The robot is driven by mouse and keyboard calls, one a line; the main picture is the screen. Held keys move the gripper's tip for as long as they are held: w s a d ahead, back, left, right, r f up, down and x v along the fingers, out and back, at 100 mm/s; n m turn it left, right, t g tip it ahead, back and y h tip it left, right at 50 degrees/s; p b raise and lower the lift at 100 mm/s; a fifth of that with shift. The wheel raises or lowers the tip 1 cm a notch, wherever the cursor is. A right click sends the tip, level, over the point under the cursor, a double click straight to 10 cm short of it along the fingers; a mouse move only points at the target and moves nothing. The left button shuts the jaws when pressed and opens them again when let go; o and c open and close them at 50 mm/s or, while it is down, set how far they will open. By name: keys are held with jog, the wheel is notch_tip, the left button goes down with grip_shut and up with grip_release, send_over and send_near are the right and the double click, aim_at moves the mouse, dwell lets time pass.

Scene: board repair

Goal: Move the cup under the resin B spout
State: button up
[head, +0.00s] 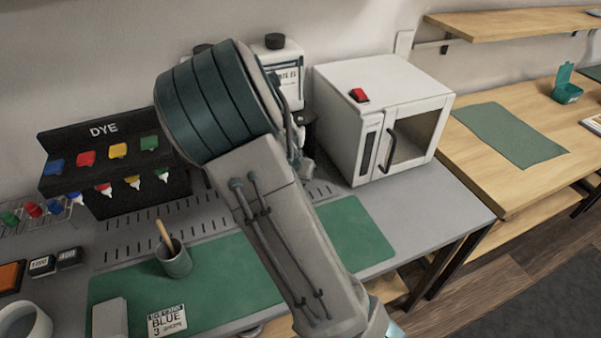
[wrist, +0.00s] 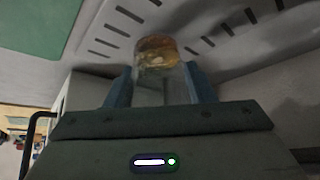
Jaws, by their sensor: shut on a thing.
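My gripper (wrist: 160,82) shows in the wrist view, its two blue fingers shut on a clear cup (wrist: 156,58) with amber liquid in it. The cup is between the fingers, above or on the grey slotted bench top; I cannot tell if it touches. In the head view my arm hides the gripper and cup. The resin B bottle (head: 286,72), white with a black cap and a partly covered label, stands at the back behind my arm. Its spout is not clearly visible. A second black cap (head: 202,48) shows left of it, mostly hidden by my arm.
A white oven (head: 345,115) with a red switch stands right of the resin bottles. A black DYE rack (head: 110,150) stands left. A grey pot (head: 174,260) with a stick and a BLUE label card (head: 167,321) are on the green mat (head: 225,275).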

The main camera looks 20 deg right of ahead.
jog(key=shift+w+d+f, duration=0.8)
jog(key=shift+f, duration=0.05)
jog(key=shift+w+d+f, duration=0.15)
jog(key=shift+f, duration=0.05)
jog(key=shift+f+b, duration=0.2)
jog(key=shift+b, duration=0.1)
jog(key=o, duration=1)
jog(key=shift+r, duration=0.1)
